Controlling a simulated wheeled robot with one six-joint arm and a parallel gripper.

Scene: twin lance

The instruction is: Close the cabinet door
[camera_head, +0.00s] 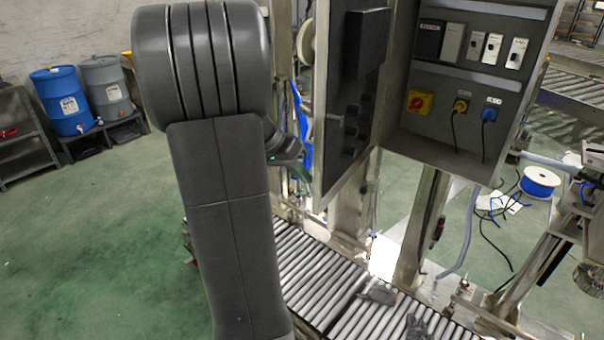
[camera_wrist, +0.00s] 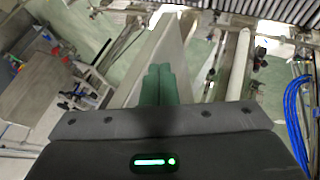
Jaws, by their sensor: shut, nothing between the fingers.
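The grey cabinet (camera_head: 432,147) is at the upper right in the head view, its inside with switches and sockets in plain sight. Its door (camera_head: 337,160) stands open on the left side, swung out towards me, with a dark box on its inner face. My gripper (camera_head: 303,174) is just left of the door's lower free edge, at its outer side; my arm hides part of it. In the wrist view the green fingers of my gripper (camera_wrist: 158,80) are together and empty. A pale panel lies just beyond them; I cannot tell whether it is the door or whether they touch.
A roller conveyor (camera_head: 310,275) runs below the cabinet, with metal posts around it. A blue barrel (camera_head: 62,100) and a grey barrel (camera_head: 106,88) stand at the far left. A cable spool (camera_head: 540,181) lies at the right. The green floor at left is clear.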

